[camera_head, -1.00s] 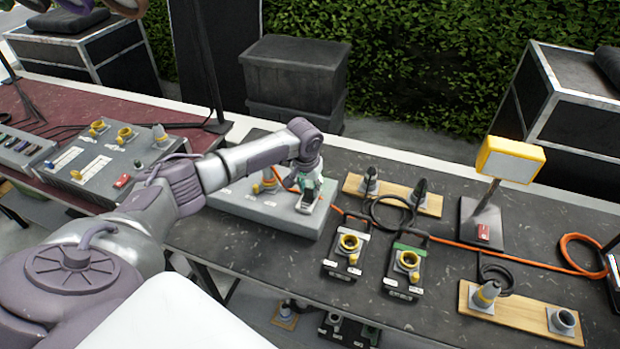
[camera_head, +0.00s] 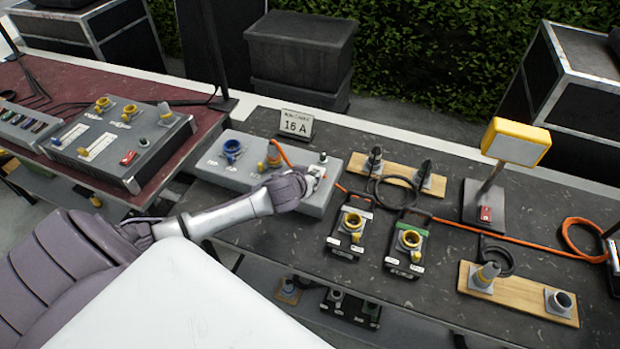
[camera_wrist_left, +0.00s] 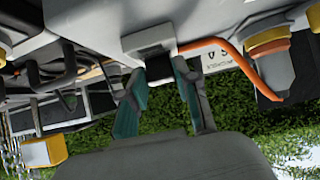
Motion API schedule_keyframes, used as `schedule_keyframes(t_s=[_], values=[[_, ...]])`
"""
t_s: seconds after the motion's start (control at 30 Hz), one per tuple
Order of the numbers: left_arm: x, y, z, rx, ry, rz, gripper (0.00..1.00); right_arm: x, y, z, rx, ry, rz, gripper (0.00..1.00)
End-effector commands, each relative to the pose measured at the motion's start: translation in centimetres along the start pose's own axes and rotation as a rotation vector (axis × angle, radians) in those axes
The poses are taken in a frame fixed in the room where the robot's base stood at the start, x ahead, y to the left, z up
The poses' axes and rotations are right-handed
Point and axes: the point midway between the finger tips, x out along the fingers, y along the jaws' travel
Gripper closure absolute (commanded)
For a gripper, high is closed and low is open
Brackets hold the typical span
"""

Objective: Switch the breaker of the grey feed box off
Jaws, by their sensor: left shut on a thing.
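The grey feed box (camera_head: 240,178) stands on the dark table at the picture's middle left, with a blue socket (camera_head: 232,150) and a yellow-grey plug (camera_head: 273,157) on its top. My left gripper (camera_head: 316,176) is at the box's right end, its fingers mostly hidden in the head view. In the left wrist view, the teal fingers of my left gripper (camera_wrist_left: 161,74) are shut on the black lever of the breaker (camera_wrist_left: 155,64), in its grey housing. Which way the lever is set I cannot tell. My right gripper is out of view.
A 16 A sign (camera_head: 296,124) stands behind the box. An orange cable (camera_head: 500,243) crosses the table to the right. Two black socket units (camera_head: 347,235) stand right of the box. A grey control desk (camera_head: 140,155) is on the red table at left. A yellow lamp (camera_head: 516,142) stands at right.

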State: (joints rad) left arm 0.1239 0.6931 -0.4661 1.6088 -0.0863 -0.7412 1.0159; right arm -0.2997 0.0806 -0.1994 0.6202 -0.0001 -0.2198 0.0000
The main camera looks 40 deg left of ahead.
Motion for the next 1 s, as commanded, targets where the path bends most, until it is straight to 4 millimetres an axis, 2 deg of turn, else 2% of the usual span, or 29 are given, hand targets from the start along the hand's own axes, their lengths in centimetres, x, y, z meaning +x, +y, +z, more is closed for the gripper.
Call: schedule_keyframes(t_s=[0.13,0.63,0.67,0.8,1.0], values=[[0.03,-0.01,0.21,0.000,0.037,-0.001,1.00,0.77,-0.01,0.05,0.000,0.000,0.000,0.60],[-0.07,-0.05,0.09,0.003,0.054,-0.002,1.00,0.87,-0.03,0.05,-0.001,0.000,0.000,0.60],[-0.07,-0.06,0.09,0.003,0.054,-0.002,0.66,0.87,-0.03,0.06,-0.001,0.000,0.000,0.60],[-0.07,-0.05,0.13,0.003,0.053,-0.002,0.44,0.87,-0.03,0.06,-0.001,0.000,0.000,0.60],[-0.06,-0.03,0.19,0.002,0.052,-0.001,0.44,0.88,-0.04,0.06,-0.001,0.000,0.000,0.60]])
